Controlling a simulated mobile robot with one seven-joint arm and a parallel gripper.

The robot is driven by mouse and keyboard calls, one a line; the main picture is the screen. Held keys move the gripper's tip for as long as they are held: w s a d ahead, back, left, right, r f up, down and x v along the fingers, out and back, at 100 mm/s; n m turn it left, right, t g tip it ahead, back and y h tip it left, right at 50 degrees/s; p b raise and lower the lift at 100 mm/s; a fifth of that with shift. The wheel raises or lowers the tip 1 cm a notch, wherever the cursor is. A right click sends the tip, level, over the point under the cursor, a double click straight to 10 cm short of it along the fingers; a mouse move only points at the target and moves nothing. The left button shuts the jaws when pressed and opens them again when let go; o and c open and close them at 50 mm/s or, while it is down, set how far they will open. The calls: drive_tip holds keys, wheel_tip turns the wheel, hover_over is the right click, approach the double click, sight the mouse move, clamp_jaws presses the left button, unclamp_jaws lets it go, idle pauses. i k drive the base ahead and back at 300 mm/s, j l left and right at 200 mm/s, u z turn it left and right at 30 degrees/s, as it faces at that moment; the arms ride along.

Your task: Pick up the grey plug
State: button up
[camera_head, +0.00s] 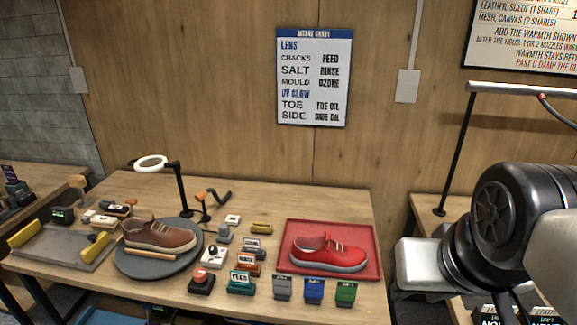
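A small grey piece (224,234) stands on the table just right of the round dark turntable. It may be the grey plug, but it is too small to tell. A grey-topped block (282,288) stands at the front edge, left of a blue one (314,291) and a green one (346,293). My arm fills the right side of the picture, off the table's right edge. My gripper's fingers do not show.
A brown sneaker (159,236) sits on the turntable (133,267). A red sneaker (328,252) sits on a red tray (371,262). A ring lamp (151,163) rises behind. Several small devices crowd the middle, including a red button (202,279).

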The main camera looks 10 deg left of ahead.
sight(224, 231)
drive_tip(key=i+j, duration=0.1)
drive_tip(key=j, duration=0.3)
drive_tip(key=i+j, duration=0.15)
drive_tip(key=j, duration=0.3)
drive_tip(key=i+j, duration=0.1)
drive_tip(key=j, duration=0.3)
drive_tip(key=i+j, duration=0.1)
drive_tip(key=j, duration=0.35)
drive_tip(key=i+j, duration=0.1)
drive_tip(key=j, duration=0.3)
drive_tip(key=i+j, duration=0.15)
drive_tip(key=j, duration=0.3)
drive_tip(key=z, duration=0.05)
